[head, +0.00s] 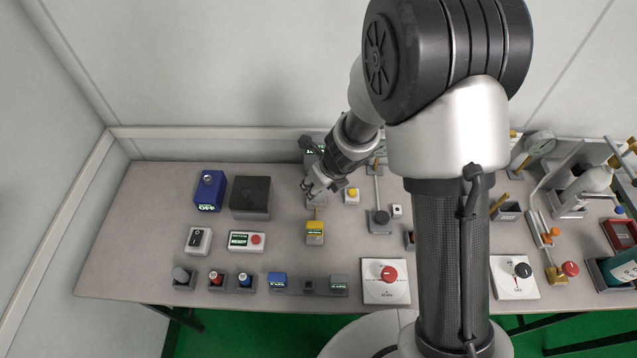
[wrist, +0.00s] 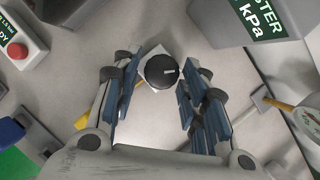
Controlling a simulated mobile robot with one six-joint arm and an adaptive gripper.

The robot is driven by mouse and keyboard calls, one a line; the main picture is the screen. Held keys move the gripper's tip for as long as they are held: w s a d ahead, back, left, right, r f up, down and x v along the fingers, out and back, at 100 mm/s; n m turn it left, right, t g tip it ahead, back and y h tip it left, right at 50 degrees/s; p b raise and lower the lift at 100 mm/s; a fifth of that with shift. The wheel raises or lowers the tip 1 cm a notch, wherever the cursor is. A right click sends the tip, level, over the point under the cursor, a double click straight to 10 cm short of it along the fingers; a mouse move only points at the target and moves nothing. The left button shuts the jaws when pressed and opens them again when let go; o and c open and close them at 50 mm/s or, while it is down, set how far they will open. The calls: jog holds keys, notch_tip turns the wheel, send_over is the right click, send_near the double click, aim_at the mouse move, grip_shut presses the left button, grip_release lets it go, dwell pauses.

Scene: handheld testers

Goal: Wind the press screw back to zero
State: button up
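A round black knob with a short white mark (wrist: 161,71), on a pale angular base, shows in the wrist view; it looks like the press screw. A grey housing with a green kPa tester label (wrist: 262,18) stands beside it. My gripper (wrist: 160,88) is open, with its blue-padded fingers on either side of the knob. Gaps show between the pads and the knob, and I cannot tell the height difference. In the head view my gripper (head: 316,190) is in front of the dark tester (head: 312,150) and largely hides the knob.
A yellow-topped device (head: 315,228) stands just in front of my gripper. A black box (head: 251,197) and blue unit (head: 208,190) are to the left. A yellow-button box (head: 351,195) is close on the right. Several small testers line the front of the table (head: 140,240).

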jog(key=shift+o, duration=0.8)
jog(key=shift+r, duration=0.1)
jog(key=shift+d+r, duration=0.1)
jog(key=shift+r, duration=0.35)
jog(key=v, duration=1.1)
jog(key=shift+s, duration=0.15)
